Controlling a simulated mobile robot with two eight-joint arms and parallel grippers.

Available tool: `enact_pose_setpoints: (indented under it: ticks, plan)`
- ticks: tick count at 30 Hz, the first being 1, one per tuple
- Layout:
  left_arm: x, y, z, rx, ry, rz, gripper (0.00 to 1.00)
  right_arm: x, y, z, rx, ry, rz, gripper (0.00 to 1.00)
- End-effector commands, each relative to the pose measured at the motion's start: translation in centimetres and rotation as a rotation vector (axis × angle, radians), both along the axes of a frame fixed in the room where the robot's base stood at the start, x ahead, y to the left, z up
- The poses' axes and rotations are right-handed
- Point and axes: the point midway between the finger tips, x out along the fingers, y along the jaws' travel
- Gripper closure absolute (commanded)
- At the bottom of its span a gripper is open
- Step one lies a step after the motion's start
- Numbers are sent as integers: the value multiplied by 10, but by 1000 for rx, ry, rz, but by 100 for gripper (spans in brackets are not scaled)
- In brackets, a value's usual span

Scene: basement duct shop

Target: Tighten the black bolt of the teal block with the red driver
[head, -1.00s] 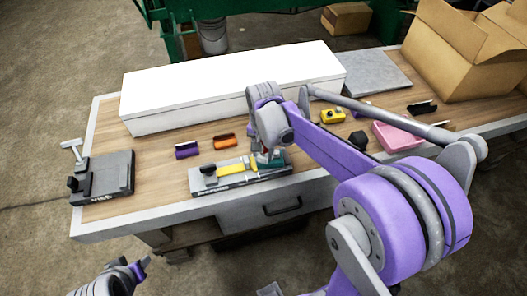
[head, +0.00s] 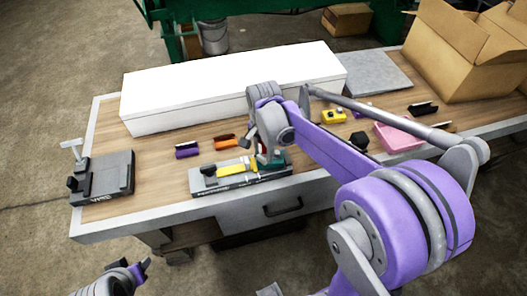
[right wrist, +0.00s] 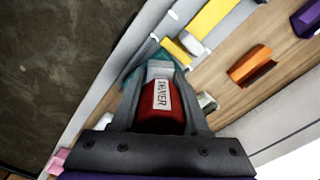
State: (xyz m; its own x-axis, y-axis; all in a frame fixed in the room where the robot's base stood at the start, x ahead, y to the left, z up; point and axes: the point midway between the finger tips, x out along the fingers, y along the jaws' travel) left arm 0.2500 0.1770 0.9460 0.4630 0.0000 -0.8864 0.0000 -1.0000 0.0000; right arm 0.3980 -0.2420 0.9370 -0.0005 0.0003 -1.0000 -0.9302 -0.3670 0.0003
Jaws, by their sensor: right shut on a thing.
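My right gripper (right wrist: 160,105) is shut on the red driver (right wrist: 155,122), whose white label shows in the right wrist view between the two fingers. The driver's tip is hidden. The teal block (head: 279,158) sits at the right end of a grey fixture (head: 220,188) on the bench, partly covered by my right gripper (head: 265,155). In the right wrist view the teal block (right wrist: 133,78) shows just beyond the driver. Its black bolt is hidden by the driver and fingers. My left gripper (head: 140,268) is at the lower left, off the bench; its opening is unclear.
A yellow piece (head: 235,169) lies on the fixture left of the teal block. Purple (head: 187,150) and orange (head: 226,141) pieces lie behind it. A long white box (head: 230,90) stands at the back. A pink tray (head: 397,136) and cardboard box (head: 465,60) are at the right.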

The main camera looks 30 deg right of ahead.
Motion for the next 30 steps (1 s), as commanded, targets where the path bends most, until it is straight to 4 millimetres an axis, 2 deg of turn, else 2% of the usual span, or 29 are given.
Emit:
enact_pose_setpoints:
  ticks: [6, 16, 24, 30]
  plan:
    - [-1, 0, -3, 0, 2, 0, 55, 0, 0, 0, -1, 1, -220, 100]
    - [-1, 0, -3, 0, 2, 0, 55, 0, 0, 0, -1, 1, -254, 100]
    - [-2, 0, -6, 0, 4, 0, 55, 1, 0, 0, -2, 1, -515, 100]
    - [-2, 0, -6, 0, 4, 0, 55, 1, 0, 0, -2, 1, -544, 100]
